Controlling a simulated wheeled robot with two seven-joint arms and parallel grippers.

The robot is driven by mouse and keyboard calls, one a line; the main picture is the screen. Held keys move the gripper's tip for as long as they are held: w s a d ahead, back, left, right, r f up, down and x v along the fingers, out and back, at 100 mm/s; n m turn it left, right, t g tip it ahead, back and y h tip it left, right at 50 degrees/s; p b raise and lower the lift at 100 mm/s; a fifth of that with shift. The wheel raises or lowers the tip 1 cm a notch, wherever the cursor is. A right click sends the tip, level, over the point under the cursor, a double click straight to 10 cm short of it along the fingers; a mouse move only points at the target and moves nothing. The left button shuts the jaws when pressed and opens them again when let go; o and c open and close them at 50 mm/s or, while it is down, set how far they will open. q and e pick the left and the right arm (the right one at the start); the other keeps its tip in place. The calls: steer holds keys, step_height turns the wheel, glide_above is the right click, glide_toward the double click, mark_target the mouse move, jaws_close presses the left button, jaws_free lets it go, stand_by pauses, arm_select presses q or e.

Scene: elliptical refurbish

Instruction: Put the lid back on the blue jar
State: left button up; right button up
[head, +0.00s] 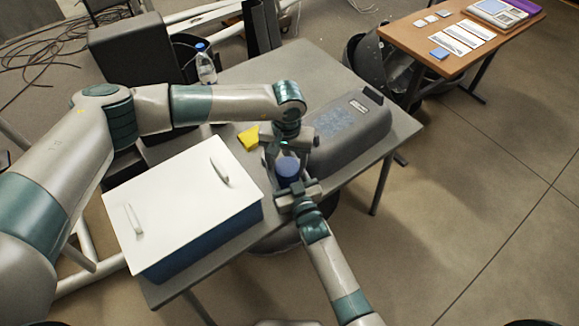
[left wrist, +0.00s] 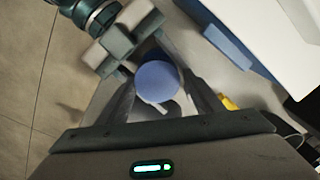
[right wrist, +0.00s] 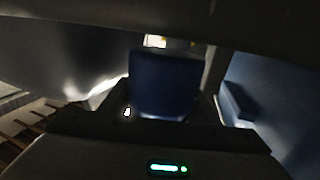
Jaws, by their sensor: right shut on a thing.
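The blue jar (head: 287,168) is upright between my two grippers near the table's front edge. My right gripper (head: 298,190) is shut on it from the front side; its blue side fills the middle of the right wrist view (right wrist: 165,85). My left gripper (head: 286,150) is open, above and behind the jar. In the left wrist view a smooth, round blue top (left wrist: 157,82) shows between its spread fingers. I cannot tell whether this top is the lid or part of the jar. No separate lid is visible elsewhere.
A blue box with a white lid (head: 175,200) stands left of the jar on the grey table (head: 265,75). A grey case (head: 345,130) lies close on the right. A yellow sponge (head: 247,138) and a bottle (head: 206,66) are behind.

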arm_select(q)
steer(key=shift+s+a, duration=0.2)
steer(key=shift+s, duration=0.2)
steer(key=shift+c, duration=0.2)
